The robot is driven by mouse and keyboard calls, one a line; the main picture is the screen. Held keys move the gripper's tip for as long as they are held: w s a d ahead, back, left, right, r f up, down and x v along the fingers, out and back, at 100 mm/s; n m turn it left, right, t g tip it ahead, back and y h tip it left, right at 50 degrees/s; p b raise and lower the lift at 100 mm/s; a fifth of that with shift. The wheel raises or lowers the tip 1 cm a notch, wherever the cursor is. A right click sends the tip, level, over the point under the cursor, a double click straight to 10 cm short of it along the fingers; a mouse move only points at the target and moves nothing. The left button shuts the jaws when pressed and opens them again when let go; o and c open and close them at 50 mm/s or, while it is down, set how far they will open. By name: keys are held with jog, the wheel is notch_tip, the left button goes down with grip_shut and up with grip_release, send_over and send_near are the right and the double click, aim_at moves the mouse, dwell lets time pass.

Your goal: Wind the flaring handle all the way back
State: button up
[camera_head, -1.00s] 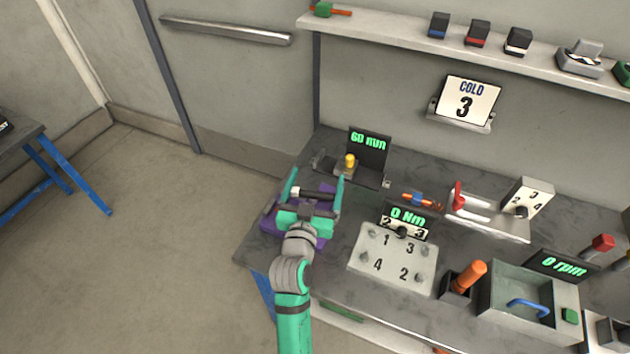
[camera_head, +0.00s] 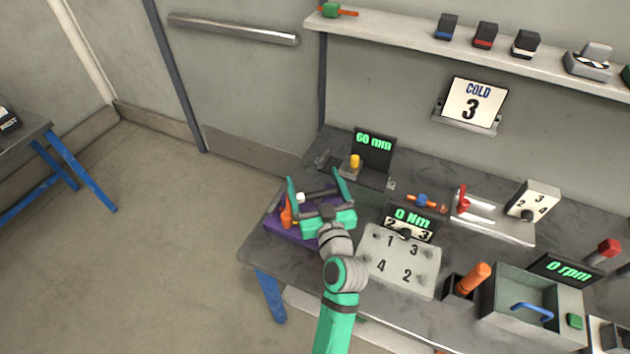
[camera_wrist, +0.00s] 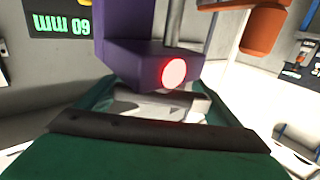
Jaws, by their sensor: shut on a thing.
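The flaring tool has a purple base (camera_head: 284,230) at the left end of the bench; its purple body (camera_wrist: 130,50) also fills the top middle of the wrist view, with a lit red spot. A dark bar with a white end (camera_head: 300,198) lies between my fingers. An orange part (camera_head: 287,216) shows beside my left finger; an orange cylinder (camera_wrist: 263,30) shows at the wrist view's upper right. My gripper (camera_head: 318,193) is over the tool, its fingers on either side of the bar and shut on the flaring handle. The exact contact is partly hidden.
A 60 mm display (camera_head: 372,152) and a yellow-topped part (camera_head: 354,162) stand behind the tool. A numbered plate (camera_head: 400,262) and the 0 Nm display (camera_head: 410,218) are close on the right. The floor at left is clear.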

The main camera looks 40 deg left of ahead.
jog(key=n+g+y, duration=0.2)
jog(key=g, duration=0.1)
jog(key=shift+s+a+r+n, duration=0.1)
jog(key=shift+s+a+n, duration=0.1)
jog(key=shift+n, duration=0.1)
jog(key=g, duration=0.1)
jog(key=n+g, duration=0.1)
jog(key=s+n+g+y, duration=0.1)
jog(key=g, duration=0.1)
jog(key=shift+a, duration=0.35)
jog(key=shift+s+d+f+n+g+y, duration=0.15)
jog(key=shift+s+n+g, duration=0.1)
jog(key=shift+n+g, duration=0.65)
jog(key=shift+s+f+n+g+y, duration=0.15)
jog(key=shift+n+g, duration=0.45)
jog(key=shift+g, duration=0.6)
jog(key=shift+s+r, duration=0.1)
jog(key=shift+s, duration=0.15)
jog(key=o, duration=0.9)
jog(key=shift+c, duration=0.2)
jog(key=shift+o, duration=0.3)
